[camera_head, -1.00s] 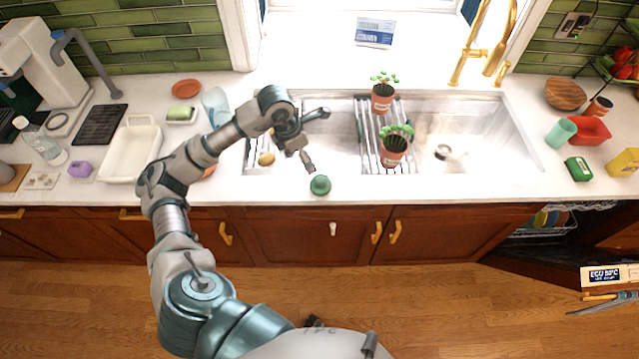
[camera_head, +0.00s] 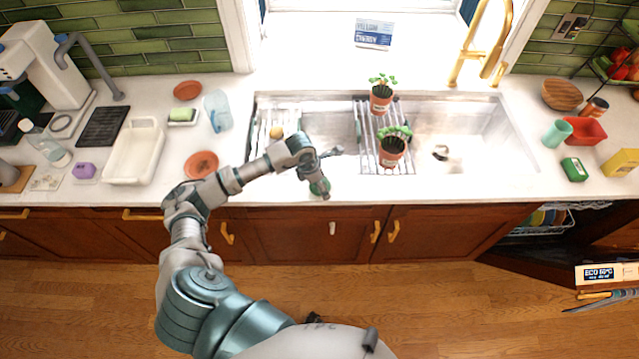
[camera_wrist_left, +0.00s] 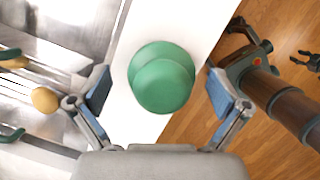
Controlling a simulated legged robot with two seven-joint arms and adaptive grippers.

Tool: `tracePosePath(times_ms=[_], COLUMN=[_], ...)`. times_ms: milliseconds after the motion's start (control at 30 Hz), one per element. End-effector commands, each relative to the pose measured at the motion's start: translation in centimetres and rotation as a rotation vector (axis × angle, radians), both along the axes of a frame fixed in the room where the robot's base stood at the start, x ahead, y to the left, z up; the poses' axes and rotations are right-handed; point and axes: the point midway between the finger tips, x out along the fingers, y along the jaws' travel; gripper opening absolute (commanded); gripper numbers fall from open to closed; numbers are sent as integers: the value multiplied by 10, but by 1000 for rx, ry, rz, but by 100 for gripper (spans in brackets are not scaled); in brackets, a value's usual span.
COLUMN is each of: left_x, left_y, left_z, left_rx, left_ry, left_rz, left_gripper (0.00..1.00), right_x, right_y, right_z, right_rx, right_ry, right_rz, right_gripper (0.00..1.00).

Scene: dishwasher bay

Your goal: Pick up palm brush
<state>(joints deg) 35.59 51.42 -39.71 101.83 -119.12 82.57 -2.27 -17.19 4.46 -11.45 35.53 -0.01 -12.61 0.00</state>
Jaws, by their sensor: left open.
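The palm brush, with a rounded green top (camera_wrist_left: 163,84), stands on the white counter strip in front of the sink. In the head view its green body (camera_head: 320,187) shows at the counter's front edge, partly covered by my left gripper (camera_head: 322,175). In the left wrist view my left gripper (camera_wrist_left: 160,100) is open, with one blue-padded finger on each side of the brush. The brush lies between and slightly ahead of the fingertips, and a gap shows on both sides. I cannot tell how high the fingers are above the counter.
The sink (camera_head: 340,125) lies just behind the brush, with a rack holding two potted plants (camera_head: 391,150). A yellowish oval item (camera_head: 276,133) is on the left rack. A terracotta saucer (camera_head: 201,164) is on the counter left of the sink. The counter edge drops to the floor.

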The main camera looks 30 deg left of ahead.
Motion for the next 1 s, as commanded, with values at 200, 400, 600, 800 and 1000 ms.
tracePosePath(times_ms=[200, 400, 600, 800, 1000], left_x=[0, 0, 0, 1, 1], left_y=[0, 1, 1, 1, 2], left_z=[-2, -2, -2, -1, 13], left_rx=[0, 0, 0, 0, 0], left_ry=[0, 0, 0, 1, -3], left_rz=[0, 1, 1, 1, 1], left_gripper=[100, 52, 29, 29, 29], right_x=[0, 0, 0, 0, 0], right_y=[-1, -3, -3, -3, -3], right_z=[0, 0, 0, 0, -4], right_rx=[-1, -3, -3, -3, -3], right_ry=[0, 0, 0, 0, 0], right_rz=[1, 1, 1, 1, 1], right_gripper=[40, 40, 40, 40, 40])
